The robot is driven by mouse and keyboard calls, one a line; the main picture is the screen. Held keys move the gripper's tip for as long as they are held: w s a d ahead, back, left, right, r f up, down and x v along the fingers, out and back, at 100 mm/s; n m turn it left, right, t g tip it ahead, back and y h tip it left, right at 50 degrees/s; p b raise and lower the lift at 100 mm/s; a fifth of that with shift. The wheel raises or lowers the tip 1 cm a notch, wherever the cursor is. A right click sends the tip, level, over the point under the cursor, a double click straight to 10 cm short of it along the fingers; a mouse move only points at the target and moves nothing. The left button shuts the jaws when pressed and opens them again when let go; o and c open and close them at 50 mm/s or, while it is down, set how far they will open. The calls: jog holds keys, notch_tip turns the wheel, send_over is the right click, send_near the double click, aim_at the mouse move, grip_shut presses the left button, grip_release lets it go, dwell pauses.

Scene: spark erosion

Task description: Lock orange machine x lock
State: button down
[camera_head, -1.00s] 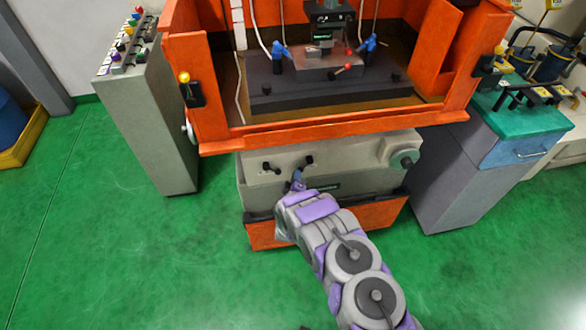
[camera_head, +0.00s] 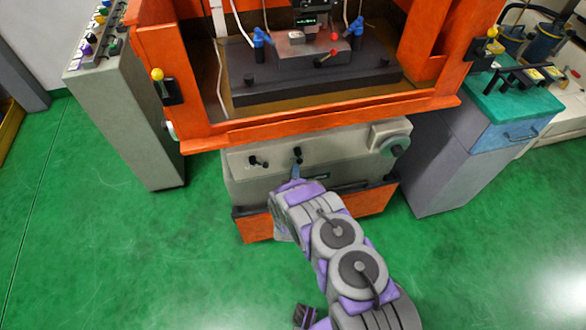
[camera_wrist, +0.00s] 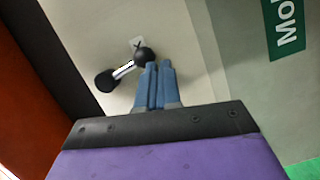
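The orange machine (camera_head: 160,45) stands in front of me, with a beige front panel (camera_head: 340,150). Two small black levers sit on that panel, a left one (camera_head: 258,163) and a right one (camera_head: 297,153). In the wrist view, a lever with a black round hub, metal shaft and black knob (camera_wrist: 107,81) points down-left beside a label marked X. My gripper (camera_wrist: 159,66) has its blue fingers side by side, shut with nothing visible between them. The tips are close to the lever's hub; whether they touch is unclear. My gripper also shows just below the right lever in the head view (camera_head: 296,172).
A handwheel (camera_head: 393,147) is at the panel's right end. A grey control console (camera_head: 125,110) stands left and a green-topped cabinet (camera_head: 515,97) right. Yellow-knobbed switches, one on the left (camera_head: 158,75), sit on the machine's sides. Green floor (camera_head: 90,240) is open around me.

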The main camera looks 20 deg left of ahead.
jog(key=shift+w+d+r+p, duration=0.15)
jog(key=shift+w+d, duration=0.3)
jog(key=shift+d, duration=0.25)
jog(key=shift+w+d+p, duration=0.1)
jog(key=shift+w+d, duration=0.35)
jog(key=shift+d, duration=0.25)
jog(key=shift+w+d+r+p, duration=0.15)
jog(key=shift+w+d, duration=0.3)
jog(key=shift+d, duration=0.25)
jog(key=shift+f, duration=0.15)
